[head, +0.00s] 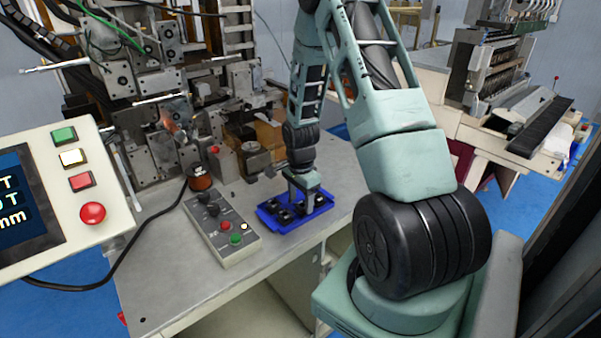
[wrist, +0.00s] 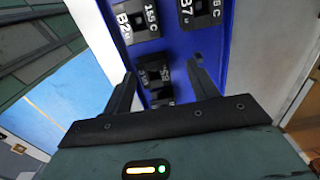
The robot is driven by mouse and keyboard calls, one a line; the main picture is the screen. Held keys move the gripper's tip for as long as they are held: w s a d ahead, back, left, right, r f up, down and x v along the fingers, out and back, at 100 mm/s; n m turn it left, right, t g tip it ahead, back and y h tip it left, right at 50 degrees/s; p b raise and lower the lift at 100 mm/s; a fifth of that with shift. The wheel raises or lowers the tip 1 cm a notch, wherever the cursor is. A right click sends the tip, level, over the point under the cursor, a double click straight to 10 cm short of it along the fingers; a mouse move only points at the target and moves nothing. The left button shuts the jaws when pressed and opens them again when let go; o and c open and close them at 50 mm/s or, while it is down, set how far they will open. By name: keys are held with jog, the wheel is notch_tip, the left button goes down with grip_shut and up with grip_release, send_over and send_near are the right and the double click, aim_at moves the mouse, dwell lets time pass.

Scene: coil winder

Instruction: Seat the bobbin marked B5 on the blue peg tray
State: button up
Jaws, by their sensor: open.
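The blue peg tray (head: 318,217) lies on the grey bench in the head view, with several black blocks on it. The tray also shows in the wrist view (wrist: 212,50). There, one block reads B2 (wrist: 137,20) and another seems to end in 7 (wrist: 196,14). A black block with blurred white print (wrist: 155,72) shows between my fingers; I cannot read a B5 mark on it. My gripper (wrist: 162,66) is open, pointing down over the tray, also in the head view (head: 303,196). Whether the fingers touch that block cannot be told.
A grey control box (head: 222,228) with knobs and buttons stands left of the tray. A copper-coloured coil (head: 202,180) sits by its back end. The winding machine (head: 165,120) rises behind. A screen panel (head: 60,195) is at left. Bare bench (head: 180,290) lies in front.

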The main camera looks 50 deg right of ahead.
notch_tip(320, 180, up, 16)
jog(key=b, duration=0.3)
dwell(0.6)
jog(key=s+a+n+b, duration=0.1)
jog(key=a+n+b, duration=0.1)
jog(key=a+n, duration=1.8)
jog(key=s+a+f+n+b, duration=0.1)
jog(key=s+a+n, duration=0.3)
jog(key=s+a, duration=0.4)
jog(key=s+a+f+n, duration=0.1)
jog(key=s+a+n, duration=0.3)
jog(key=s+a, duration=0.4)
jog(key=a, duration=0.4)
jog(key=shift+a+f+n+y+b, duration=0.25)
jog(key=shift+a+n+y+b, duration=0.05)
jog(key=shift+a+b, duration=0.1)
